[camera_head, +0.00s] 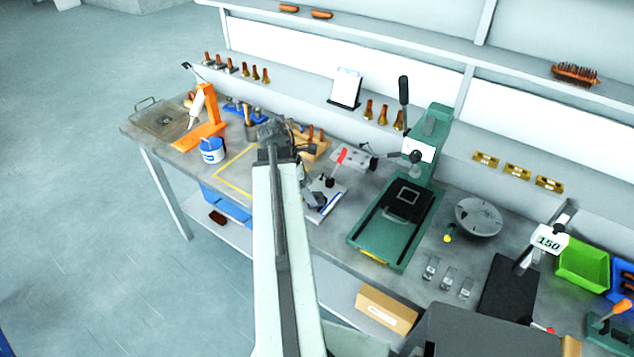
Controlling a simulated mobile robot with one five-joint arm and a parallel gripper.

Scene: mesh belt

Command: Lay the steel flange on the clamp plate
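A round grey metal disc (479,217) with small holes lies on the bench right of the green press; it looks like the steel flange. A light plate (330,207) with a red-handled clamp (342,156) sits left of the press, right beside my arm; it looks like the clamp plate. My arm reaches up the middle of the view and hides part of the bench. Dark grey parts of my gripper (315,200) seem to hang over the light plate, well left of the disc. The fingers are too small and covered to tell if they are open or hold anything.
The green press (398,225) with its upright lever stands between the light plate and the disc. A black plate (508,288) and green bin (582,265) are at right. An orange stand (205,125) is at left.

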